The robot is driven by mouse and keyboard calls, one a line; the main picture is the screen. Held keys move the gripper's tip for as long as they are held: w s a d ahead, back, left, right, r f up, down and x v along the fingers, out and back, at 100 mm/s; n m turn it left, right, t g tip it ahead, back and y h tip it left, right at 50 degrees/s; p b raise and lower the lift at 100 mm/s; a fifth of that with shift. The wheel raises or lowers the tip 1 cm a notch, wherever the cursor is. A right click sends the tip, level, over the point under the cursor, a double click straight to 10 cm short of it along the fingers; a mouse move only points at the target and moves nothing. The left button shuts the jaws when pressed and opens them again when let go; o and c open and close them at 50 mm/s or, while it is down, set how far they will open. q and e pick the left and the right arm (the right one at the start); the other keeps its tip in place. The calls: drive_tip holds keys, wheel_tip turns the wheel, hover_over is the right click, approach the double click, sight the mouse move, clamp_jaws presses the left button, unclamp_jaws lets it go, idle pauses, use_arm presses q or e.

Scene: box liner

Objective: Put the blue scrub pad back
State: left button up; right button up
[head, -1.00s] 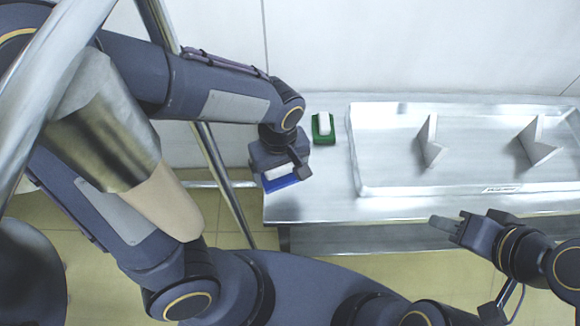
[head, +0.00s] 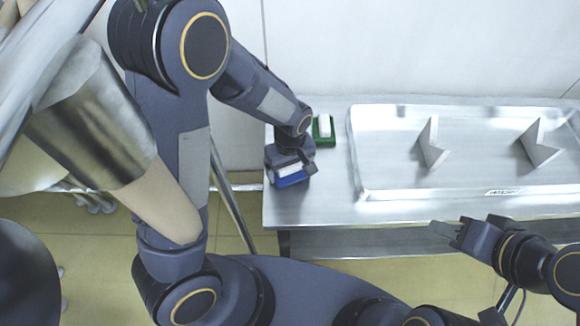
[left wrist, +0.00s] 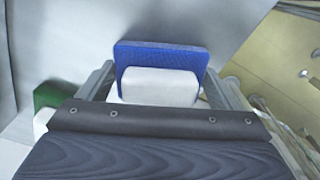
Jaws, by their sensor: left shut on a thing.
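The blue scrub pad (head: 291,179) has a white block-shaped grip on its back. My left gripper (head: 290,166) is shut on the white grip, over the left end of the steel table. In the left wrist view the blue pad (left wrist: 160,57) and its white grip (left wrist: 158,87) sit between the two fingers (left wrist: 158,82). I cannot tell whether the pad touches the table. My right gripper (head: 447,232) hangs in front of the table at the right, apart from everything; whether its fingers are parted is unclear.
A green scrub pad with a white grip (head: 324,130) stands on the table just behind and right of my left gripper. A steel tray (head: 358,165) with two angled white pieces (head: 432,145) fills the table's right part. The table's left front (head: 310,210) is bare.

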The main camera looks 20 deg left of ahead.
use_arm(q)
drive_tip(key=shift+f, duration=0.2)
drive_tip(key=o, duration=0.8)
drive_tip(key=shift+r, duration=0.55)
wheel_tip(320, 180, up, 11)
drive_tip(key=p, duration=0.1)
drive_tip(key=shift+r, duration=0.2)
